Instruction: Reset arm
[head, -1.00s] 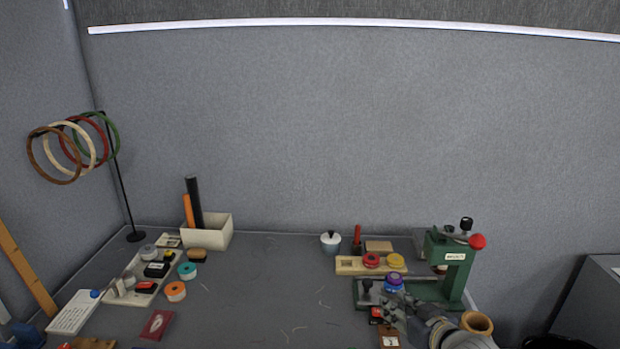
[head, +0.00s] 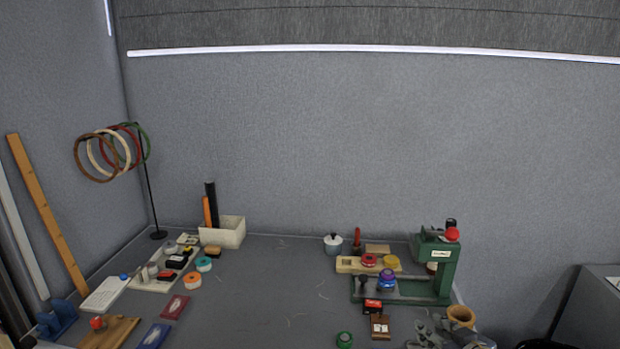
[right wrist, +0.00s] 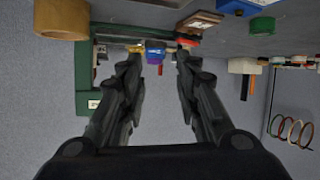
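My right gripper (head: 424,330) is at the lower right of the head view, in front of the green press (head: 447,268) and left of the tan cup (head: 461,316). In the right wrist view its two fingers (right wrist: 158,62) stand apart with nothing between them. The blue-purple round piece (head: 387,279) sits at the press's base, and it also shows beyond the fingertips in the right wrist view (right wrist: 155,55). My left gripper is not in view.
A wooden holder (head: 346,264) with red and yellow rolls stands behind the press base. A white box (head: 224,232) with upright tubes and a hoop stand (head: 150,195) are at the left. The table's middle is mostly clear, with thin scraps.

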